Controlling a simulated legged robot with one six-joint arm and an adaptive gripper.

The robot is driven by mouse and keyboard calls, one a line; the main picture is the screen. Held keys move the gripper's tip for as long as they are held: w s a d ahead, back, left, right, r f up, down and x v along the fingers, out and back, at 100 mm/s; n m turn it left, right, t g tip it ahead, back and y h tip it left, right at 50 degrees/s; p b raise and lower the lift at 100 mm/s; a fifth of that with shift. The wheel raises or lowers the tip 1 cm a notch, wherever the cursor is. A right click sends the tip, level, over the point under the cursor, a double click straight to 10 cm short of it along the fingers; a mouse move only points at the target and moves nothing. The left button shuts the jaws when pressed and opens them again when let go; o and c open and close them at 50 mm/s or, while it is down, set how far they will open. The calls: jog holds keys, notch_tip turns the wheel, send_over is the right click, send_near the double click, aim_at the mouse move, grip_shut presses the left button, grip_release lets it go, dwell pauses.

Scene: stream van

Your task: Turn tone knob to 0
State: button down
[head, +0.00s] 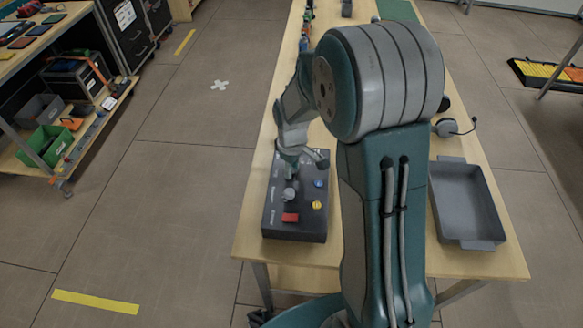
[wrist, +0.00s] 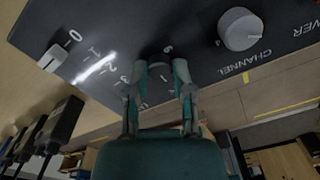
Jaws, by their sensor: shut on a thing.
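A dark control box (head: 322,228) stands on the wooden table, and its panel fills the top of the wrist view (wrist: 200,52). My gripper (wrist: 158,82) points at the panel with its two fingers either side of a grey knob (wrist: 159,71), closed on it. I take this to be the tone knob; its label and pointer are hidden, though printed digits show around it. In the head view my gripper (head: 290,174) is low over the box, and the held knob is hidden. A round light-grey knob marked CHANNEL (wrist: 240,29) stands apart to the right of my fingers.
A pale slider cap (wrist: 52,58) sits near a printed 0 at the panel's left. The box also bears a red part (head: 290,217), a yellow knob (head: 317,205) and a blue knob (head: 319,183). A grey tray (head: 468,243) and a headset (head: 447,128) lie to the right.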

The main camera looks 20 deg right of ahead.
jog(key=shift+s+f, duration=0.2)
jog(key=shift+c, duration=2.4)
grip_release()
jog(key=shift+w+r, duration=0.1)
jog(key=shift+r, duration=0.25)
notch_tip(320, 180, up, 11)
jog(key=shift+r, duration=0.2)
